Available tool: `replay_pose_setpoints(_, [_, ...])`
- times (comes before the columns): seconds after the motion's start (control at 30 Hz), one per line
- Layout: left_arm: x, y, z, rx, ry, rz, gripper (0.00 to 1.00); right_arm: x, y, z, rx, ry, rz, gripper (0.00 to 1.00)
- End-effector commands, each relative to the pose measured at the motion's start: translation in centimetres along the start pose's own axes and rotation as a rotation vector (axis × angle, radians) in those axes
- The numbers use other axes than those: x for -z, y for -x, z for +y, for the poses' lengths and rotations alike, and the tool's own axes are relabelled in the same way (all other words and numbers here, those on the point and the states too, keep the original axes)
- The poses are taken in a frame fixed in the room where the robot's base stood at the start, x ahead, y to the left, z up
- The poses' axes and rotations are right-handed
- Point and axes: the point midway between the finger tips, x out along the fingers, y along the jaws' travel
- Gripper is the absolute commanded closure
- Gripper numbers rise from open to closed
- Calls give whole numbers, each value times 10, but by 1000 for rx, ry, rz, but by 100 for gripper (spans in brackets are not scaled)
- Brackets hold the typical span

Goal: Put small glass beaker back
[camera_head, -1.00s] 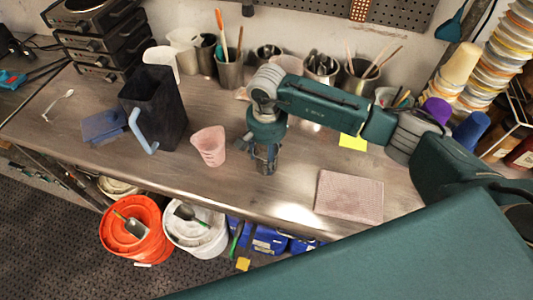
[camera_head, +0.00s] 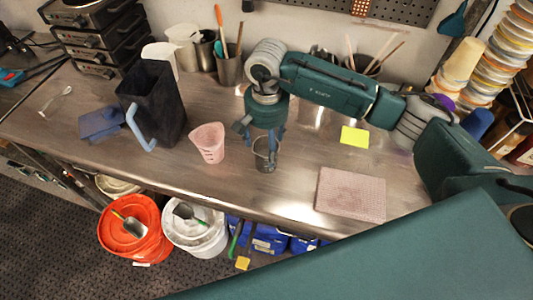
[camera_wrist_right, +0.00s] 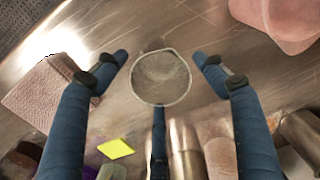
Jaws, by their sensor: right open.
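The small glass beaker (camera_head: 265,156) stands on the metal bench beneath my right gripper. In the right wrist view its round rim (camera_wrist_right: 161,77) shows from above, between and beyond the blue fingers. My right gripper (camera_head: 262,142) points down over the beaker with its fingers spread apart. In the right wrist view the right gripper (camera_wrist_right: 160,65) is open, and the fingers do not appear to touch the glass. My left gripper is not in view.
A pink measuring cup (camera_head: 208,143) stands close left of the beaker. A dark pitcher (camera_head: 157,100) is farther left. A pink textured mat (camera_head: 350,194) and yellow note (camera_head: 355,137) lie right. Containers of tools (camera_head: 229,68) line the back.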

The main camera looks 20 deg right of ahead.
Motion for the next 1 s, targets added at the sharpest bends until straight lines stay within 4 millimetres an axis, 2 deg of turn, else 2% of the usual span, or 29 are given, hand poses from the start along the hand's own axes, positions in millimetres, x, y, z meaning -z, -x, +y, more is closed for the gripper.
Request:
replay_pose_setpoints(0.03, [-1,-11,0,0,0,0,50,2,8,-1,4,1,7,30])
replay_pose_setpoints(0.1, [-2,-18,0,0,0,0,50,2,24,-1,5,0,6,30])
replay_pose_setpoints(0.3, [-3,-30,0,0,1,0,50,1,61,0,1,0,4,30])
replay_pose_setpoints(0.4, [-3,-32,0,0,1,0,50,1,72,0,1,0,2,30])
replay_pose_setpoints(0.6, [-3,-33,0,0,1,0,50,0,80,0,0,0,1,30])
replay_pose_setpoints(1.0, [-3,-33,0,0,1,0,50,0,79,0,0,0,0,30])
